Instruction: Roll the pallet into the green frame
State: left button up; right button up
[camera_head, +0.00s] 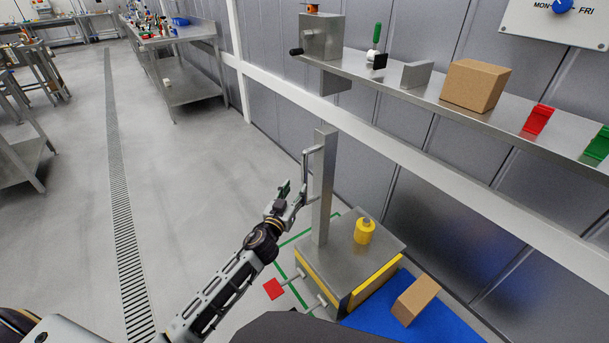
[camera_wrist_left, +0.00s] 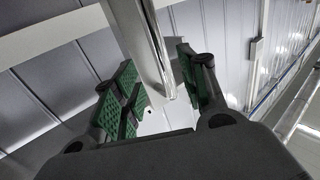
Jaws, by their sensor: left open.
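The pallet (camera_head: 375,250) is a low steel-topped cart with yellow sides, an upright post (camera_head: 323,185) and a bar handle (camera_head: 306,172). A yellow weight (camera_head: 364,231) stands on its top. The green frame (camera_head: 295,238) is a line outline on the floor, showing to the left of and behind the pallet; the pallet hides part of it. My left gripper (camera_head: 290,199) is at the handle, left of the post. In the left wrist view it (camera_wrist_left: 162,88) is open, with a metal bar (camera_wrist_left: 148,40) between its green-padded fingers. Contact cannot be told. My right gripper is not in view.
A red plate (camera_head: 273,289) on a rod sticks out left of the pallet. A blue mat (camera_head: 440,322) with a cardboard box (camera_head: 415,299) lies at its right. A steel shelf (camera_head: 420,92) runs along the wall above.

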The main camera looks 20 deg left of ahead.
aim_at(303, 176)
pick_arm(q)
jog(key=shift+w+d+b, duration=0.15)
jog(key=shift+w+d, duration=0.05)
jog(key=shift+w, duration=2.25)
jog(key=shift+w+d+b, duration=0.15)
jog(key=shift+w, duration=2.3)
grip_shut()
